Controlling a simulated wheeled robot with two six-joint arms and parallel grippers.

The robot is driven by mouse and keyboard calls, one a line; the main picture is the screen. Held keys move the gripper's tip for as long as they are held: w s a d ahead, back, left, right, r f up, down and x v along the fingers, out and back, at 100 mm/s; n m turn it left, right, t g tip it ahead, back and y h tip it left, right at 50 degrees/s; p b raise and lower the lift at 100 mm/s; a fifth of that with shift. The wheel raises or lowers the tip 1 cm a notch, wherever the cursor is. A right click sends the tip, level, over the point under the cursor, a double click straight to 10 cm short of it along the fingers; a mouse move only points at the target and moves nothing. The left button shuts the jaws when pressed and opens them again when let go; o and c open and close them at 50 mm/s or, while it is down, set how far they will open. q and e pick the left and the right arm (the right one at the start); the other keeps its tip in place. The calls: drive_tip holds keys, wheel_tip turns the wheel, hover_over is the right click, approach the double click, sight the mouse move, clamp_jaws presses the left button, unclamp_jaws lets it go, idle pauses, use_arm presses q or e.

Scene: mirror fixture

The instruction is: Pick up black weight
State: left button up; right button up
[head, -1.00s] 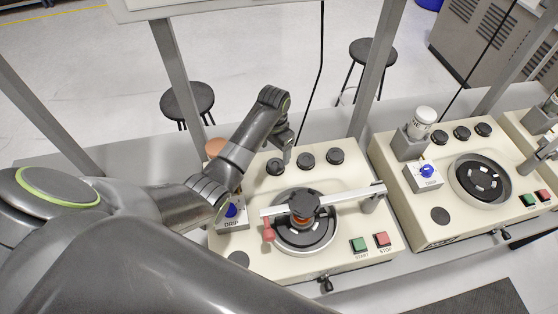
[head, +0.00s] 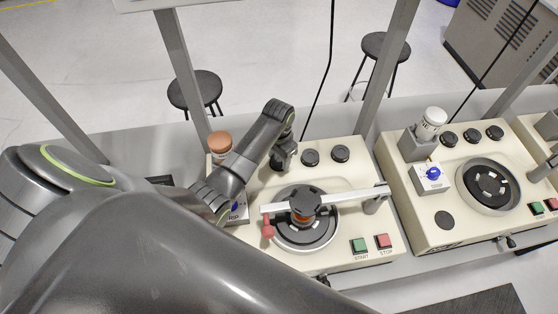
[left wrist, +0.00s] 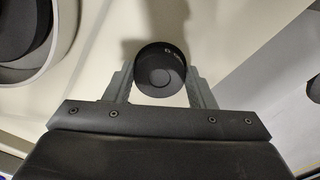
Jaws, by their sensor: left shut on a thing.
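A black round weight (left wrist: 162,68) sits between the two grey fingers of my left gripper (left wrist: 162,88) in the left wrist view, and the fingers touch its sides. In the head view my left gripper (head: 283,152) is at the back left of the near cream machine and mostly hides this weight. I cannot tell whether the weight is clear of the machine top. Two more black weights, a middle one (head: 310,157) and a right one (head: 340,153), stand in a row beside it. My right gripper is not in view.
The cream machine (head: 355,225) has a round plate with a metal bar (head: 345,198) across it, in front of the weights. A brown-capped container (head: 220,142) stands left of my gripper. A second similar machine (head: 440,190) is at right. Grey frame posts (head: 183,80) rise behind.

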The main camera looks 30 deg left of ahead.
sight(279, 159)
use_arm(q)
drive_tip(key=shift+c, duration=0.6)
drive_tip(key=shift+w+r, duration=0.15)
drive_tip(key=shift+r, duration=0.15)
wheel_tip(279, 159, up, 9)
drive_tip(key=b, duration=0.1)
drive_tip(key=shift+r, duration=0.15)
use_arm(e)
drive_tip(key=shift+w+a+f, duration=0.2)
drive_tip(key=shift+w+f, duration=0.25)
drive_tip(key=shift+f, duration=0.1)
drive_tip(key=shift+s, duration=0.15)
